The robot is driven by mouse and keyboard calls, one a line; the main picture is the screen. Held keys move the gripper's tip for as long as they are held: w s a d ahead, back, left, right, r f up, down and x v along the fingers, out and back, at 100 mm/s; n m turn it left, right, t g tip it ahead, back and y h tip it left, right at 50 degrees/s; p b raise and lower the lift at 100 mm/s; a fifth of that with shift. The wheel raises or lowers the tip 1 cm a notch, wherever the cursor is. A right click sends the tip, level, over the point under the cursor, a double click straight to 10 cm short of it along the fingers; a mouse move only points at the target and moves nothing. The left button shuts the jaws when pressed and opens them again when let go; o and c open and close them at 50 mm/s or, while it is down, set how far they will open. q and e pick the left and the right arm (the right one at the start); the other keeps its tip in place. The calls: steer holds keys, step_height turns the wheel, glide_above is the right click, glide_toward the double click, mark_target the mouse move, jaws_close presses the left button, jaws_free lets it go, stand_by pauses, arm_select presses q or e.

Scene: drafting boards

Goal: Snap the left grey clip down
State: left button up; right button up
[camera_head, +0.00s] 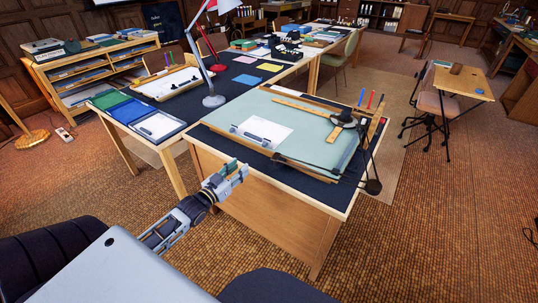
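A tilted drafting board (315,130) with a pale green surface stands on the near desk. A white sheet (270,125) lies on its left part. A small grey clip (233,128) sits at the sheet's left edge, and another small grey piece (265,143) sits farther right along its near edge. They are too small to tell whether they are up or down. My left gripper (236,170) is in front of the desk's near edge, below and apart from the board and clips. Its finger gap is too small to read. My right gripper is not in view.
A drafting arm with a black head (345,118) and wooden rulers lies on the board's right side. A desk lamp (214,100) stands behind the board's left edge. Blue folders (130,111) lie on the left desk. Floor in front of the desk is clear.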

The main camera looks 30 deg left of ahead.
arm_select(q)
steer(key=shift+d+r, duration=0.4)
steer(key=shift+r, duration=0.2)
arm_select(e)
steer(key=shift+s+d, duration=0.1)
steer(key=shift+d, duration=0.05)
arm_select(q)
steer(key=shift+w, duration=0.15)
glide_toward(263, 146)
steer(key=w+b, duration=0.1)
steer(key=w, duration=0.4)
steer(key=shift+w+d, duration=0.15)
steer(key=shift+w, duration=0.15)
steer(key=shift+w+d, duration=0.1)
steer(key=shift+w, duration=1.45)
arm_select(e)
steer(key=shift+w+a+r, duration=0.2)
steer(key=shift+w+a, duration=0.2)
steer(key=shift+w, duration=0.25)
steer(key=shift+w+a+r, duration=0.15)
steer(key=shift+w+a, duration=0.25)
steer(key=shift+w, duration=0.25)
